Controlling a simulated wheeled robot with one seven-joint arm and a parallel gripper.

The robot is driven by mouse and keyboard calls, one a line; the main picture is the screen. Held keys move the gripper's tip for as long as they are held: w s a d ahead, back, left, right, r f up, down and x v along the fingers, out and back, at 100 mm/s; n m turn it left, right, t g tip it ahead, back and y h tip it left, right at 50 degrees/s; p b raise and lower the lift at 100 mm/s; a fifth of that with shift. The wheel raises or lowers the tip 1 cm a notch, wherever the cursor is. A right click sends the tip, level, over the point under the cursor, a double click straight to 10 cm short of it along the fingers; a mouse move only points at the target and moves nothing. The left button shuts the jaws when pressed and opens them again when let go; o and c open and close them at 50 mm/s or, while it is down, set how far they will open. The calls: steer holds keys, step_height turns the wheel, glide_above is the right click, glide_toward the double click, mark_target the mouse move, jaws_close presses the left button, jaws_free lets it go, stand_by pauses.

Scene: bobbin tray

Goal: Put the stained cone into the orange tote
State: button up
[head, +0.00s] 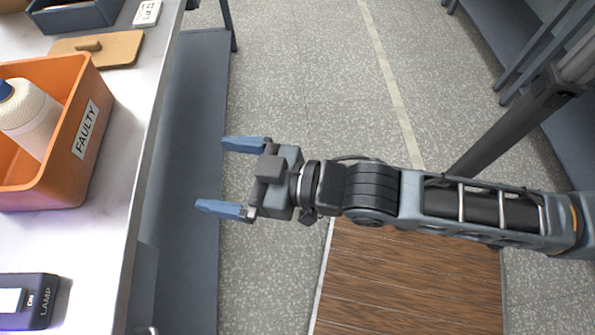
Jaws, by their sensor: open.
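The orange tote (92,152) stands on the bench at the left of the head view, with a label reading "FAULTY" on its side. A cream thread cone (38,118) with a blue tip lies tilted inside it; I cannot make out a stain on it. The tote's left part is cut off by the picture edge. My gripper (232,176) is open and empty, its two blue fingers pointing left. It is over the floor and the bench's lower shelf, to the right of the tote and apart from it.
The white bench top (95,240) ends between the tote and my gripper. A wooden lid with a handle (110,50), a dark bin (75,12) and a small label card (147,13) are at the back. A black lamp box (40,310) is in front.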

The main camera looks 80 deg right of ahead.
steer(key=s+r, duration=0.1)
steer(key=s, duration=0.6)
steer(key=s+r+g, duration=0.1)
steer(key=s+r, duration=0.1)
steer(key=s, duration=0.6)
steer(key=shift+s+d+r, duration=0.25)
steer(key=shift+d, duration=0.05)
